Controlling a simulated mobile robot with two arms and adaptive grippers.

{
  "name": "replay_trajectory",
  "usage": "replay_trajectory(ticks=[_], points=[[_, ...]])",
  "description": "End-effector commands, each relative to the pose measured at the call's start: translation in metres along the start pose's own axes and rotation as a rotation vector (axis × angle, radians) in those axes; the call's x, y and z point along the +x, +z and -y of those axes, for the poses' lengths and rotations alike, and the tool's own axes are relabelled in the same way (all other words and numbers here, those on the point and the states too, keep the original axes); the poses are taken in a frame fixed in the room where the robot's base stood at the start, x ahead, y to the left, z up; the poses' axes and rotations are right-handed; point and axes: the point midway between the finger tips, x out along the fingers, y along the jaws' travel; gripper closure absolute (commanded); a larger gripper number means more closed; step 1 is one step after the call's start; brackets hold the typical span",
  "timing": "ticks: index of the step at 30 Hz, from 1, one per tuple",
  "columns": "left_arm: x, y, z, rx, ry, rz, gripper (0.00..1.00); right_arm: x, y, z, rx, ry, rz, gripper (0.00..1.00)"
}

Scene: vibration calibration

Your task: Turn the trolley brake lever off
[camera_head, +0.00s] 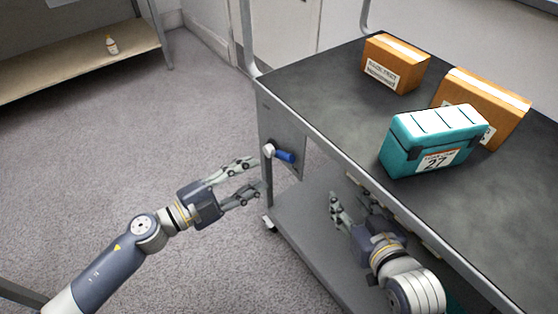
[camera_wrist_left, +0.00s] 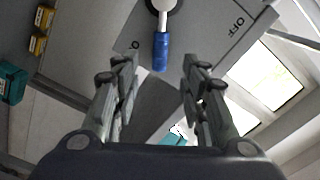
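The brake lever has a blue grip (camera_head: 284,156) on a pale pivot and sits on a grey plate on the end of the trolley (camera_head: 330,125). My left gripper (camera_head: 256,178) is open and empty, just left of the lever and apart from it. In the left wrist view the blue lever grip (camera_wrist_left: 161,50) lies ahead, between the lines of the two open fingers (camera_wrist_left: 160,75). The plate (camera_wrist_left: 215,45) there carries "OFF" at its right and another, partly hidden mark at its left. My right gripper (camera_head: 352,200) has its fingers apart, beside the trolley below the top edge.
A teal case (camera_head: 430,140) marked 27 and two orange boxes (camera_head: 395,65) (camera_head: 485,100) stand on the trolley top. A lower shelf (camera_head: 310,235) lies under it. A small bottle (camera_head: 112,45) stands on a shelf at the back left. The carpet at left is clear.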

Motion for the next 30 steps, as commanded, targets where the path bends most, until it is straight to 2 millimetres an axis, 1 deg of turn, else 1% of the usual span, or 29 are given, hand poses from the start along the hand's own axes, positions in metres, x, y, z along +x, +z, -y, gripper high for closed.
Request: replay_trajectory(ticks=[3,9,15,20,28,29,30], points=[[0.021,0.0,0.002,0.002,-0.003,-0.002,0.6,0.0,0.001,0.0,0.0,0.0,0.006,0.6],[0.055,0.0,0.002,0.0,-0.004,-0.001,0.6,0.0,0.003,0.0,0.0,0.001,0.013,0.6],[0.078,0.0,0.001,0.001,-0.002,0.0,0.6,0.0,0.002,0.0,0.0,0.0,0.006,0.6],[0.085,0.0,0.001,-0.001,-0.002,0.001,0.6,0.0,0.001,0.0,0.0,0.0,0.001,0.6],[0.086,0.0,0.0,-0.001,-0.001,0.001,0.6,0.0,0.001,0.0,0.0,-0.001,0.001,0.6],[0.086,0.0,0.0,-0.001,-0.001,0.001,0.67,0.0,0.001,0.0,0.0,-0.001,0.001,0.6],[0.086,0.0,0.0,-0.001,-0.001,0.001,0.76,0.0,0.001,0.0,0.0,-0.001,0.001,0.6]])
